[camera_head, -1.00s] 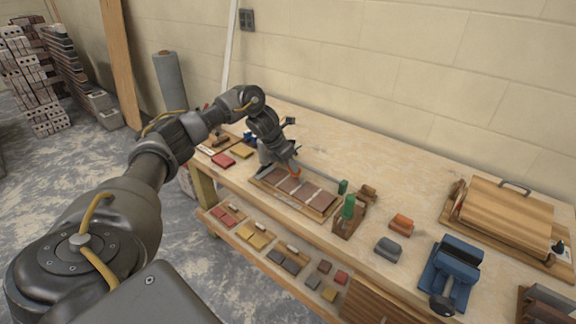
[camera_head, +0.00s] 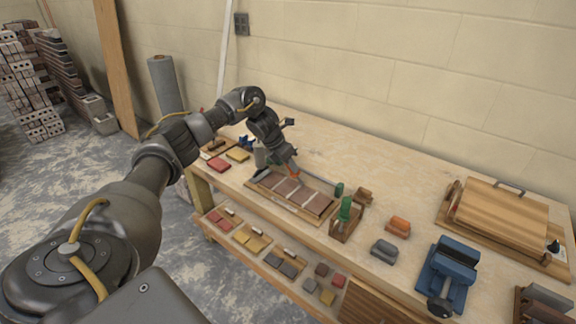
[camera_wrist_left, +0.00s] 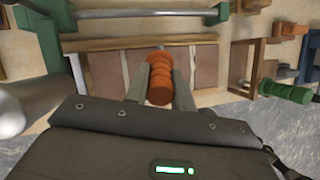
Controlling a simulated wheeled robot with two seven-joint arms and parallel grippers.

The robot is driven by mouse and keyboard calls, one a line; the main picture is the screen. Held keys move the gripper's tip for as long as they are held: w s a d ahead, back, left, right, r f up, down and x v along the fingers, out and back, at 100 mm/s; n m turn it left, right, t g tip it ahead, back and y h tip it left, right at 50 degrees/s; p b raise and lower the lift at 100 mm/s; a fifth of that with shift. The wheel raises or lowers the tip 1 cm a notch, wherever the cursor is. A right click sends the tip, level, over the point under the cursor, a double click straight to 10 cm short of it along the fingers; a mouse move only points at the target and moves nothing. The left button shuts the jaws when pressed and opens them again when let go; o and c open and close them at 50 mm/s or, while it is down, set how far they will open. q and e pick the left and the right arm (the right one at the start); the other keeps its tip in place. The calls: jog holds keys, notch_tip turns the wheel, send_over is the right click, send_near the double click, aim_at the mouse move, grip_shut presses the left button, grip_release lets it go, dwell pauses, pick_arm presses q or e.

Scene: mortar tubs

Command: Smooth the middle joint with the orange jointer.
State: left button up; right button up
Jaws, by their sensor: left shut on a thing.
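My left gripper (camera_wrist_left: 160,85) is shut on the orange jointer (camera_wrist_left: 159,78), whose ribbed handle sits between the two fingers. In the head view the gripper (camera_head: 287,170) and the jointer's orange handle (camera_head: 294,177) are over the far side of the brick panel (camera_head: 284,208). The panel's reddish-brown bricks are split by light joints. In the wrist view the handle covers part of the middle of the panel (camera_wrist_left: 106,70). The jointer's working end is hidden, so I cannot tell whether it touches a joint. My right gripper is not in view.
A grey rail with green ends (camera_head: 339,189) runs along the panel's far side. A green-handled tool (camera_head: 345,210) stands in a wooden holder to its right. An orange block (camera_head: 398,226), a grey block (camera_head: 384,249) and a blue tool (camera_head: 449,272) lie farther right.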

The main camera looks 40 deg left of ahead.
pick_arm(q)
jog(key=shift+s, duration=0.1)
jog(key=shift+s+p, duration=0.3)
jog(key=shift+s, duration=0.35)
jog(key=shift+s, duration=0.1)
jog(key=shift+s, duration=0.6)
jog(key=shift+p, duration=0.3)
jog(key=shift+s, duration=0.7)
jog(key=shift+s, duration=0.1)
jog(key=shift+s+p, duration=0.3)
jog(key=shift+s, duration=0.35)
